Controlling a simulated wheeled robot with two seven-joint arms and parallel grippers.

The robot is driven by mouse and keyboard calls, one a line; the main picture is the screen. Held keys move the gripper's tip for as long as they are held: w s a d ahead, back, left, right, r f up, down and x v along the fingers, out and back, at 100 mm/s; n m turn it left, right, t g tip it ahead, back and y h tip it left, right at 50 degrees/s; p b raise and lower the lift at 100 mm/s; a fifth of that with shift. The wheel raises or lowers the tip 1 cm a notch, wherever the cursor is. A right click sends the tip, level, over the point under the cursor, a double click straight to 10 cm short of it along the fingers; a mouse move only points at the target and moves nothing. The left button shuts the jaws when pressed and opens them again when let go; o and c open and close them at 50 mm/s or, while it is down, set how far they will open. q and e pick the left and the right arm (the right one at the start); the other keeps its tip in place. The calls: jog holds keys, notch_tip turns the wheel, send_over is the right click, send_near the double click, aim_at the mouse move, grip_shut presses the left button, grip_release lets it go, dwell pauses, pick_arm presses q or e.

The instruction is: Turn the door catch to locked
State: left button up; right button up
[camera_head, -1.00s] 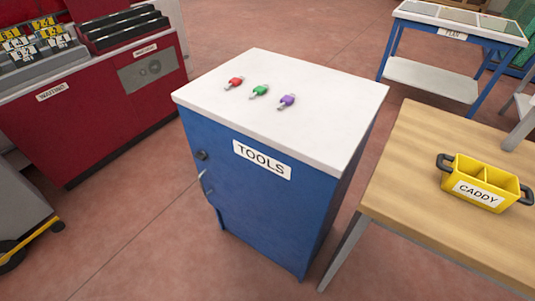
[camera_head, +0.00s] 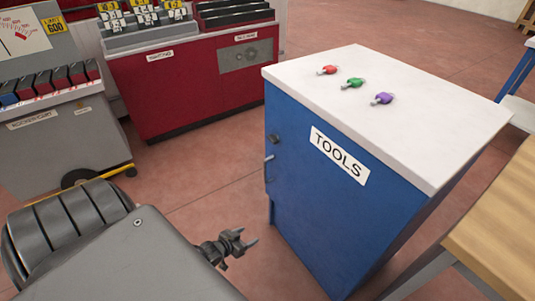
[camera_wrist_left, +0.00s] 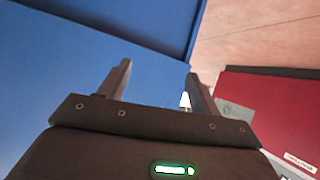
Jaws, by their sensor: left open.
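The blue TOOLS cabinet (camera_head: 335,205) has a white top. Near the left edge of its door are a small dark round fitting (camera_head: 275,138) and, just below, a slim metal lever (camera_head: 268,167) that looks upright. I cannot tell which is the catch, nor its locked state. My left gripper (camera_head: 250,240) is open and empty, below and left of these fittings, apart from the door in the head view. In the left wrist view, the blue cabinet surface (camera_wrist_left: 70,60) lies beyond the fingers, and a small pale piece (camera_wrist_left: 185,101) shows beside the right finger.
Red, green and purple keys or padlocks (camera_head: 353,83) lie on the cabinet top. A red cabinet with racks (camera_head: 200,95) stands behind, and a grey cart (camera_head: 65,145) at left. A wooden table (camera_head: 500,225) is close at right. Bare floor lies between cabinet and cart.

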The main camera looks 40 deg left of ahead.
pick_arm(q)
jog(key=w+a+r+t+h+b, duration=0.1)
jog(key=w+a+r+t+b, duration=0.4)
jog(key=w+r, duration=0.55)
jog(key=m+t+h+b, duration=0.2)
jog(key=m+t+h, duration=0.2)
jog(key=t+h, duration=0.1)
send_near(278, 141)
jog(key=w+r, duration=0.2)
jog(key=w, duration=0.4)
jog(key=shift+a+r+g, duration=0.25)
jog(key=shift+r+g, duration=0.05)
jog(key=shift+r, duration=0.1)
pick_arm(e)
jog(key=w+r+t, duration=0.1)
jog(key=w+r, duration=0.2)
jog(key=r, duration=1.1)
jog(key=shift+w+a+r, duration=0.25)
jog(key=shift+w+a, duration=0.05)
jog(key=shift+a, duration=0.05)
pick_arm(q)
jog(key=c, duration=1)
